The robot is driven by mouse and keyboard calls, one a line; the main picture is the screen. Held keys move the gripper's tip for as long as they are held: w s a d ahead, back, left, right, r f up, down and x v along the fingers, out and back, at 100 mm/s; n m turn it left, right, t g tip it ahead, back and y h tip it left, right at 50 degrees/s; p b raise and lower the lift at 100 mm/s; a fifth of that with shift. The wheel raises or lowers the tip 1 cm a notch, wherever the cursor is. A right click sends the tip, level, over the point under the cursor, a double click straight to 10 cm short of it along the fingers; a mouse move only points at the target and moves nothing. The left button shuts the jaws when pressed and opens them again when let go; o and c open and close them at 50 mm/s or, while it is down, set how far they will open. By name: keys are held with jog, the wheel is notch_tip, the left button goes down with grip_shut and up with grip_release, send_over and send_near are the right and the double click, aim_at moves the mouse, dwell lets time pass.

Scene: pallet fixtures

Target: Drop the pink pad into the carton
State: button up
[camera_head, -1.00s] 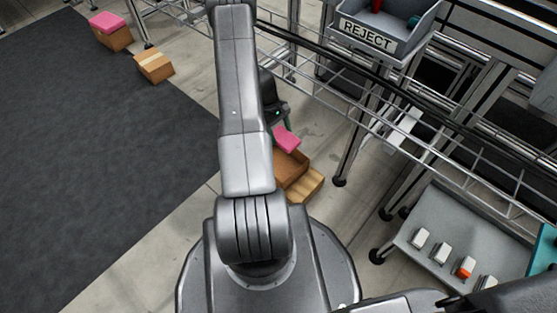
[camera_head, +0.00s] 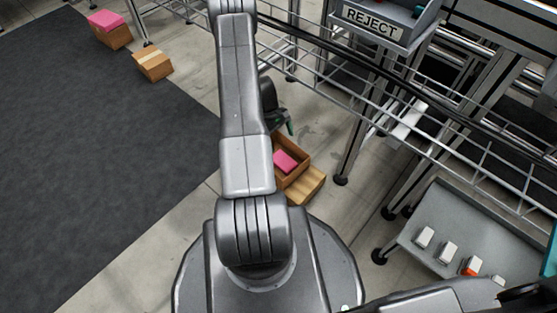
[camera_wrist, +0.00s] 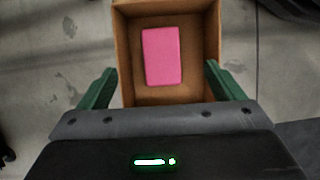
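The pink pad (camera_head: 286,161) lies inside the open brown carton (camera_head: 303,153), partly hidden by my arm in the head view. In the wrist view the pink pad (camera_wrist: 162,56) lies flat on the carton's floor, with the carton's walls (camera_wrist: 128,60) around it. My gripper (camera_wrist: 160,85) is open in the wrist view, its green fingers wide apart, with nothing between them. It is above the near side of the carton, apart from the pad. In the head view my gripper (camera_head: 290,126) is partly hidden behind my arm.
A closed carton (camera_head: 306,187) stands right beside the open one. Another carton with a pink top (camera_head: 107,20) and a taped carton (camera_head: 153,64) stand at the upper left. A grey REJECT bin (camera_head: 395,25), metal rails and a shelf (camera_head: 425,262) with small blocks are at the right.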

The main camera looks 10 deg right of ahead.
jog(key=p+v, duration=0.2)
jog(key=v, duration=0.5)
jog(key=shift+r+p, duration=0.25)
jog(key=shift+p, duration=0.1)
jog(key=shift+f, duration=0.1)
jog(key=b+x, duration=0.3)
jog(key=x, duration=0.4)
notch_tip(320, 180, up, 6)
jog(key=p, duration=0.3)
jog(key=shift+f, duration=0.2)
jog(key=shift+f, duration=0.15)
